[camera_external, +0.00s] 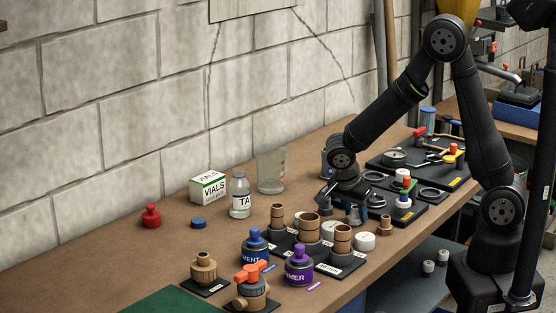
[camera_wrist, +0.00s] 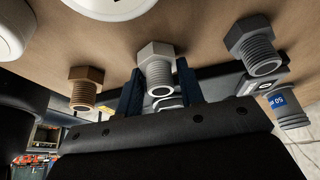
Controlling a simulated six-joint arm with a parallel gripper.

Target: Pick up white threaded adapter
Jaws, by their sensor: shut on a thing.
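The white threaded adapter (camera_wrist: 157,68), with a pale hex head and threaded end, is in the middle of the wrist view. My gripper (camera_wrist: 159,84) has its two dark blue fingers on either side of it and is shut on it. In the external view my gripper (camera_external: 352,199) is low over the bench, behind the row of brown fittings, and partly hides what it holds. A brown threaded adapter (camera_wrist: 86,87) stands to the left in the wrist view, also seen in the external view (camera_external: 385,225). A darker grey adapter (camera_wrist: 255,45) is to the right.
White round caps (camera_external: 364,241) and brown fittings on black bases (camera_external: 342,240) stand close in front of my gripper. A purple bottle (camera_external: 299,266) and blue bottle (camera_external: 255,247) are nearer the camera. A glass beaker (camera_external: 271,170) stands behind left. The left bench is mostly clear.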

